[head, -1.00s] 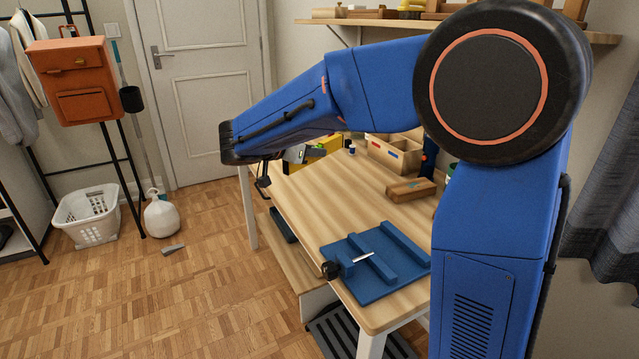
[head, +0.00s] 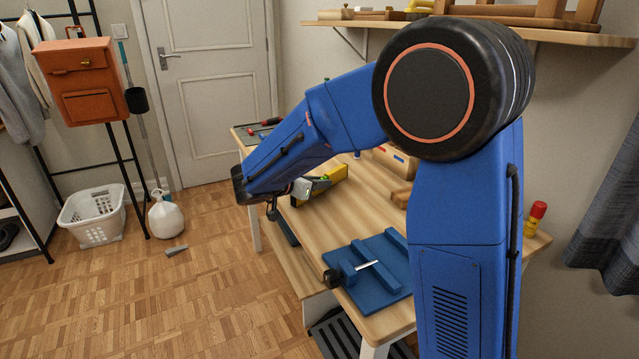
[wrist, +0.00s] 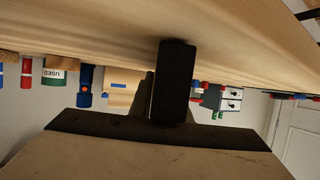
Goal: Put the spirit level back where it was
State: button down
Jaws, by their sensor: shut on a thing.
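The spirit level (head: 335,176) is a yellow bar with dark parts, beside the end of my arm over the left half of the desk in the head view. My gripper (head: 300,188) is shut on it, with the fingers mostly hidden by my arm. In the wrist view, dark gripper parts (wrist: 172,85) stand in front of the pale wood, which appears upside down. A tan surface fills the bottom of that view; I cannot tell whether it belongs to the level. The gap between level and desk top is unclear.
The wooden desk (head: 315,240) carries a blue vise-like fixture (head: 370,272) at its front. A wooden box (head: 398,160) stands at the back. Red-and-black tools (head: 265,124) lie at the far left end. A wall shelf (head: 570,38) hangs above. Bare desk shows between fixture and level.

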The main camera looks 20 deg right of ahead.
jog(key=c, duration=1.7)
grip_release()
jog(key=shift+f, duration=0.1)
jog(key=shift+o, duration=0.2)
jog(key=shift+s+a+r, duration=0.15)
jog(key=shift+a+r, duration=0.1)
jog(key=shift+a, duration=0.05)
jog(key=v, duration=1.1)
jog(key=shift+s+a, duration=0.1)
jog(key=shift+a, duration=0.05)
